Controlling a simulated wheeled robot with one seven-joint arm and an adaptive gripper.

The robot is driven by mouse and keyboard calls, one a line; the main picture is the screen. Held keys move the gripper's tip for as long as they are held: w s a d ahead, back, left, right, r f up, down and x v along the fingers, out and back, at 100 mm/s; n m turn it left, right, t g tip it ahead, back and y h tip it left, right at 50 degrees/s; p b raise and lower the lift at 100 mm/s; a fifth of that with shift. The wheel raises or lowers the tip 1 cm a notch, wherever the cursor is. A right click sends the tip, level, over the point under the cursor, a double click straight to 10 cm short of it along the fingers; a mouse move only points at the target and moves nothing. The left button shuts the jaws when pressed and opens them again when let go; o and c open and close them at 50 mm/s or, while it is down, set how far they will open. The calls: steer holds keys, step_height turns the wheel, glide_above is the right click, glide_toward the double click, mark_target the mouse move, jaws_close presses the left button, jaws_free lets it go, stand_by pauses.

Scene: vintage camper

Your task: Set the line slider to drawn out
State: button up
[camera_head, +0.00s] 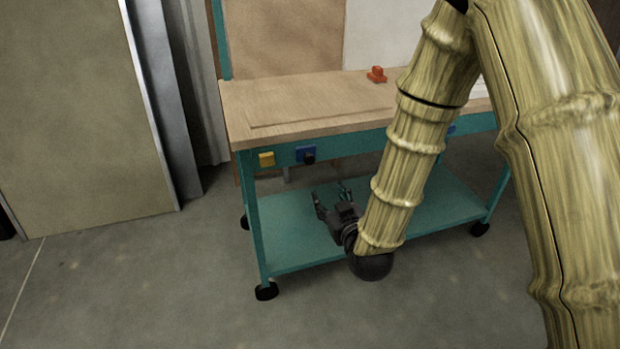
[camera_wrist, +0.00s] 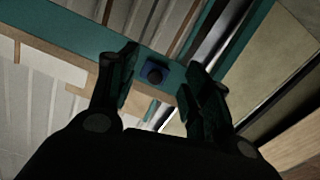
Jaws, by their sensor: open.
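A blue plate (camera_head: 299,152) with a round black knob (camera_head: 309,158) is on the teal front rail of a workbench. I cannot tell for sure that this is the line slider. The knob shows in the wrist view (camera_wrist: 154,76), between my two fingers in the picture and apart from them. My gripper (camera_head: 332,192) is open and empty, in front of the bench and below the rail in the head view. Its fingers also show in the wrist view (camera_wrist: 160,72). How far the knob stands out from the plate is unclear.
A yellow block (camera_head: 266,159) is on the rail left of the blue plate. An orange-red piece (camera_head: 376,75) sits on the wooden benchtop (camera_head: 290,97). A teal lower shelf (camera_head: 295,245) on casters is under my gripper. The floor at left is clear.

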mark_target(311, 161)
steer(key=shift+n+t+y, duration=0.4)
steer(key=shift+t, duration=0.5)
steer(key=w+a+r+b, duration=0.1)
steer(key=w, duration=0.3)
steer(key=w+a+r+b, duration=0.1)
steer(key=w+a, duration=0.1)
steer(key=w, duration=0.1)
steer(key=w+a+r+b, duration=0.1)
steer(key=w+a, duration=0.1)
steer(key=w, duration=0.2)
steer(key=shift+w+a+r, duration=0.15)
steer(key=shift+w+r, duration=0.2)
jaws_close()
